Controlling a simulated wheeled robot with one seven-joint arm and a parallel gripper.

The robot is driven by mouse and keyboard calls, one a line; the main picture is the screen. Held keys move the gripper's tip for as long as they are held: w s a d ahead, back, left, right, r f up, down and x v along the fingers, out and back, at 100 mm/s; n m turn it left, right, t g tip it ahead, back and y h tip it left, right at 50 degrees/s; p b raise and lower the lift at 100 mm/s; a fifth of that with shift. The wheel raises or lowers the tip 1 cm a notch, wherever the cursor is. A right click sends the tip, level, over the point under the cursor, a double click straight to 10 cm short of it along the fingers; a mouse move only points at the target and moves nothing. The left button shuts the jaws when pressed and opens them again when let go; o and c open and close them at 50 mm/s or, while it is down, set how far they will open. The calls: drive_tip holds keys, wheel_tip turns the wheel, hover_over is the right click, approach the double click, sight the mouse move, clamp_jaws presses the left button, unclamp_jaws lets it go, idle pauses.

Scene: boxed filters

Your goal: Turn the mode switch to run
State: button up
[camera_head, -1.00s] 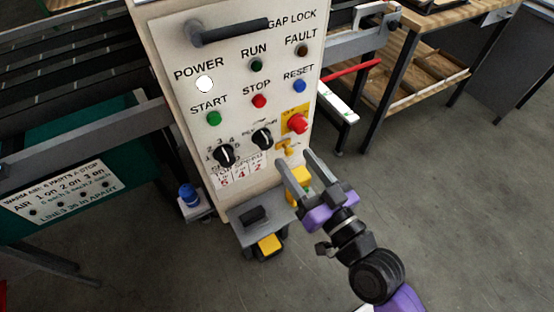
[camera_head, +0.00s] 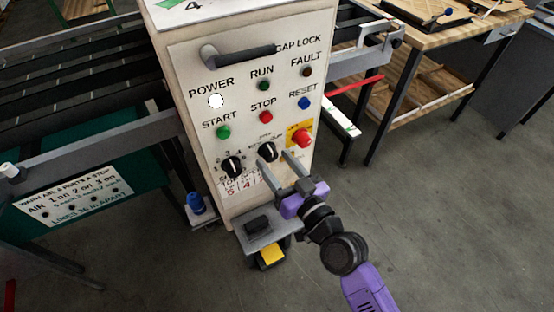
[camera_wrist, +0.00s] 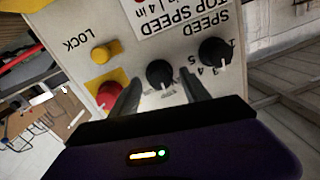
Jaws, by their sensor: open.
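The mode switch (camera_head: 267,151) looks like the black rotary knob at the lower middle of the pale control panel (camera_head: 187,75). The small lettering around it is too blurred to read, and I cannot tell which setting its white mark points at. My gripper (camera_head: 274,162) is open, with its fingers pointing at the panel just below and right of this knob. In the wrist view, which shows the panel upside down, the knob (camera_wrist: 160,73) appears between the two fingertips of my gripper (camera_wrist: 160,79). I see no clear contact.
A second black knob, the speed dial (camera_head: 231,167), is to the left. The red emergency button (camera_head: 302,138) on yellow is close on the right. A yellow lock key (camera_wrist: 101,54) shows in the wrist view. A grey ledge (camera_head: 258,236) juts out below the panel.

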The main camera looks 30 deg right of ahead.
clamp_jaws()
idle(0.3)
drive_tip(key=shift+m, duration=0.3)
drive_tip(key=m+b, duration=0.1)
drive_tip(key=m, duration=0.2)
drive_tip(key=shift+f, duration=0.1)
drive_tip(key=m, duration=0.5)
drive_tip(key=shift+m, duration=0.4)
unclamp_jaws()
